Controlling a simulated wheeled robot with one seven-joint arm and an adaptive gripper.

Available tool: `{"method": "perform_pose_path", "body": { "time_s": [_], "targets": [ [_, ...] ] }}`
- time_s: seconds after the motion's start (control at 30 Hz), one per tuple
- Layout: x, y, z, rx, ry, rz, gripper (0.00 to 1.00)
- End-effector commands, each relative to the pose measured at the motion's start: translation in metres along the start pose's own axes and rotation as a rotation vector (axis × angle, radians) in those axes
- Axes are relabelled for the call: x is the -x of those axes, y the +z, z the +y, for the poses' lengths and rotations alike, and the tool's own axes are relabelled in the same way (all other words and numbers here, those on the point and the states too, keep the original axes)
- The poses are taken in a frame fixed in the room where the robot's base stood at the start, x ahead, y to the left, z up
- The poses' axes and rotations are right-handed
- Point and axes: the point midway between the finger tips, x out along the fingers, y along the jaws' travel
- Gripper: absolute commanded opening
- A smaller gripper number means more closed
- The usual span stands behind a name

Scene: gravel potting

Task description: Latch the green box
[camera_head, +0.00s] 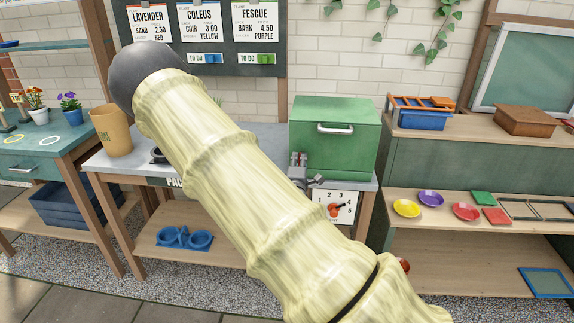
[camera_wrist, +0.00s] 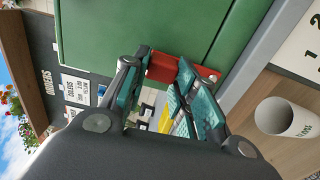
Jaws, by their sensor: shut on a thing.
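The green box (camera_head: 335,150) stands at the right end of the grey-topped bench, with a pale handle on its front; its lid looks down. In the wrist view the green box (camera_wrist: 150,25) fills the upper middle, with a red latch (camera_wrist: 162,68) on its lower edge. My gripper (camera_wrist: 163,72) is shut on the red latch, its teal-padded fingers either side of it. In the head view my gripper (camera_head: 298,163) is small and dark at the box's left side, and the latch cannot be made out there.
A dial panel with an orange knob (camera_head: 335,209) hangs below the box. A tan pot (camera_head: 111,130) stands at the bench's left end. A blue crate (camera_head: 422,118) sits on the right-hand shelf. A white cup (camera_wrist: 285,117) shows in the wrist view. My arm hides the bench's middle.

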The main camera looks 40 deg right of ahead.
Motion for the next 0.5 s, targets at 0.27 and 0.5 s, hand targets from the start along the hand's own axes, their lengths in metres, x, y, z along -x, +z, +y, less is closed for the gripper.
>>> {"method": "perform_pose_path", "body": {
  "time_s": [0.27,0.5],
  "targets": [
    [-0.0001,0.0037,-0.001,0.006,-0.002,-0.004,0.0],
    [-0.0002,0.0031,-0.0011,0.005,-0.002,-0.003,0.44]
  ]
}}
